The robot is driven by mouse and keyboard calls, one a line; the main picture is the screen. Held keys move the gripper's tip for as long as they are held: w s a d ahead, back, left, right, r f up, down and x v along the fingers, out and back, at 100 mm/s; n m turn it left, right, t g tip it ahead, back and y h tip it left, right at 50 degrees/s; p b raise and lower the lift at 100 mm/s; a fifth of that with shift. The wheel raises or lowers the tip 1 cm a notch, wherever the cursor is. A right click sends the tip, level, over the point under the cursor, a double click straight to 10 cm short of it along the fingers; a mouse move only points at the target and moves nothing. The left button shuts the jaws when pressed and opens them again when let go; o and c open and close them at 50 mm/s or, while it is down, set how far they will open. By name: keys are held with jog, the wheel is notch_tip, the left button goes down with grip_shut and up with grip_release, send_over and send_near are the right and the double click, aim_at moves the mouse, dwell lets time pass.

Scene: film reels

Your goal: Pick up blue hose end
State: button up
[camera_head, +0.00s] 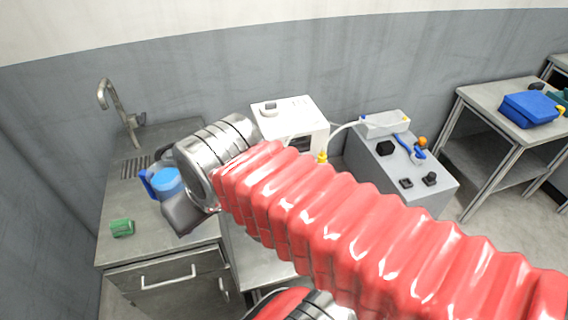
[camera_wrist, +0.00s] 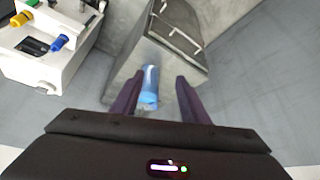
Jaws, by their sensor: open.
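My gripper (camera_wrist: 160,76) is open and empty in the wrist view, its two dark fingers spread apart. A blue part (camera_wrist: 60,42) and a yellow part (camera_wrist: 22,19) show on the white machine at the left of that view, clear of my fingers. In the head view, a blue piece like a hose end (camera_head: 418,153) lies on the grey cabinet, with a blue strip beside it. I cannot tell which blue part is the hose end. My arm hides part of the scene in the head view.
A blue container (camera_head: 167,181) stands on the steel sink counter (camera_head: 118,183); a blue object (camera_wrist: 150,85) shows between my fingers. A green block (camera_head: 122,228) lies at the counter's front. The white machine (camera_head: 290,117) and grey cabinet (camera_head: 436,192) stand beyond my arm. A blue case (camera_head: 528,109) is on the right table.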

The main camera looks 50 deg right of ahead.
jog(key=shift+o, duration=0.5)
jog(key=shift+f, duration=0.4)
jog(key=w+d+f+m+t+y, duration=0.2)
jog(key=w+d+f+m+y, duration=0.65)
jog(key=m, duration=1.15)
jog(key=s+d+f+m+t+h, duration=0.1)
jog(key=d+f+m+t+h, duration=0.1)
jog(key=d+m, duration=0.4)
jog(key=s+d+f+m+t+h, duration=0.2)
jog(key=d+f+m+h, duration=0.3)
jog(key=d, duration=0.6)
jog(key=s+d+f+m+t+h, duration=0.1)
jog(key=s+d+f+m+h, duration=0.1)
jog(key=d+m, duration=0.5)
jog(key=d+f+h, duration=0.1)
jog(key=d+h, duration=0.1)
jog(key=shift+s+d+f+t, duration=0.15)
jog(key=shift+d+f+t, duration=0.15)
jog(key=shift+t, duration=0.1)
jog(key=x, duration=0.8)
jog(key=shift+w, duration=0.3)
